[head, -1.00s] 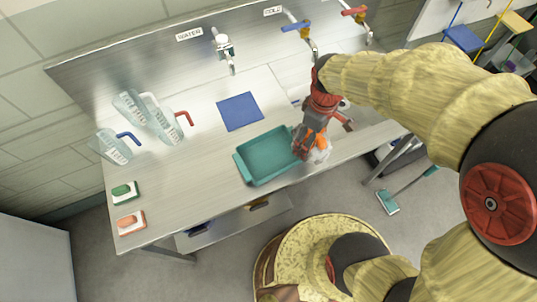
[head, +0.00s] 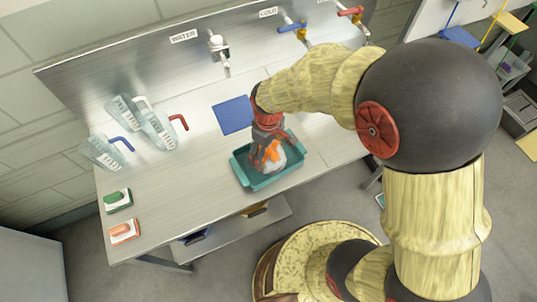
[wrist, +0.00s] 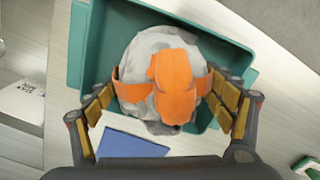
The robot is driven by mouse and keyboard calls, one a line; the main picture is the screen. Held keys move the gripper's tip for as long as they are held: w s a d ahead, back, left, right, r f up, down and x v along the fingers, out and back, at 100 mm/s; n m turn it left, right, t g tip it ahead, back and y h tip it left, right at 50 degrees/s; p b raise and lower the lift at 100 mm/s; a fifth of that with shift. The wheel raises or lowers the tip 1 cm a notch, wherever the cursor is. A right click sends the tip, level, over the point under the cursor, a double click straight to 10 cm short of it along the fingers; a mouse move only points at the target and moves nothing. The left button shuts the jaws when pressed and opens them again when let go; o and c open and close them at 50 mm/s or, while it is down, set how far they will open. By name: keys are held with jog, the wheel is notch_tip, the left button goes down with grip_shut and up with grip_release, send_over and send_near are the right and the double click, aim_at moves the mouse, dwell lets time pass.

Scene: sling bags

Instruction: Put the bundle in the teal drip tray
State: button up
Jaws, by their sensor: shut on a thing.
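The bundle (head: 274,157) is a grey-white wad with an orange band around it. In the wrist view the bundle (wrist: 140,45) sits between the two fingers of my gripper (wrist: 160,100), which is shut on it. The teal drip tray (head: 240,176) lies on the steel bench, and in the head view my gripper (head: 268,152) and the bundle are over its inside. The tray's rim (wrist: 77,45) shows around the bundle in the wrist view. Whether the bundle touches the tray floor cannot be told.
A blue mat (head: 232,118) lies behind the tray. Clear jugs (head: 157,128) stand at the left. A green brush (head: 117,200) and an orange brush (head: 124,230) lie near the left front edge. Taps line the back. The bench right of the tray is clear.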

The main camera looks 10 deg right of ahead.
jog(key=shift+f, duration=0.8)
jog(key=o, duration=1.4)
jog(key=shift+f, duration=0.15)
